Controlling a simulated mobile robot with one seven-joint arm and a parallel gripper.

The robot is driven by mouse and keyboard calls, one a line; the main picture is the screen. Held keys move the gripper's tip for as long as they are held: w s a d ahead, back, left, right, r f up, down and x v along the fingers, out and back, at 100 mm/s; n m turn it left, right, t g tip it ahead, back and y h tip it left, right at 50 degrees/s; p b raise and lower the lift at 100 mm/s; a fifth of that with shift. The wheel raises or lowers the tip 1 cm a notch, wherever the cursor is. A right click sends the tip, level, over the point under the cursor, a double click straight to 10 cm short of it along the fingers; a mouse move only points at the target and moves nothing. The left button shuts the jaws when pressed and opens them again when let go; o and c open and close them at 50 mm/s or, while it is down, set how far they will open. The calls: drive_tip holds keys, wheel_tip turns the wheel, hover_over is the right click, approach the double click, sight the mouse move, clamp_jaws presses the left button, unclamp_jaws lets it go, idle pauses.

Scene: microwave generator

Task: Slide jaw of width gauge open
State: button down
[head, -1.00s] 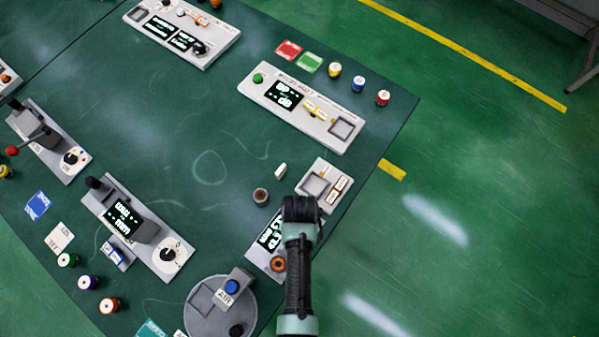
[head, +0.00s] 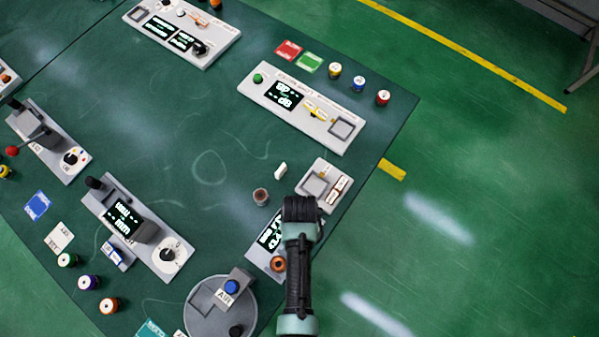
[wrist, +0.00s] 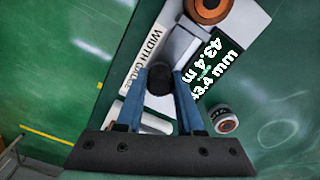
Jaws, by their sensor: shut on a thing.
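The width gauge (wrist: 147,55) is a light grey device with a "WIDTH GAUGE" label and a lit black display (wrist: 213,68) reading 43.4 mm. In the head view the gauge (head: 254,259) lies near the table's right edge, partly hidden by my arm. My gripper (wrist: 160,76) has its blue fingers on either side of a round black knob (wrist: 160,80) on the gauge and is shut on it. The grey jaw block (wrist: 180,44) shows just beyond the knob. In the head view my arm hides the fingertips and the knob.
An orange ring (head: 278,263) sits on the gauge's near end. A small spool (head: 261,196) and a white block (head: 280,170) stand left of my arm. A grey tray unit (head: 334,174) lies just beyond, and a round turntable (head: 207,320) is nearer.

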drive_tip(key=shift+w+d, duration=0.65)
drive_tip(key=shift+w, duration=0.25)
drive_tip(key=c, duration=0.5)
unclamp_jaws()
wheel_tip(320, 180, up, 13)
drive_tip(key=shift+b, duration=0.35)
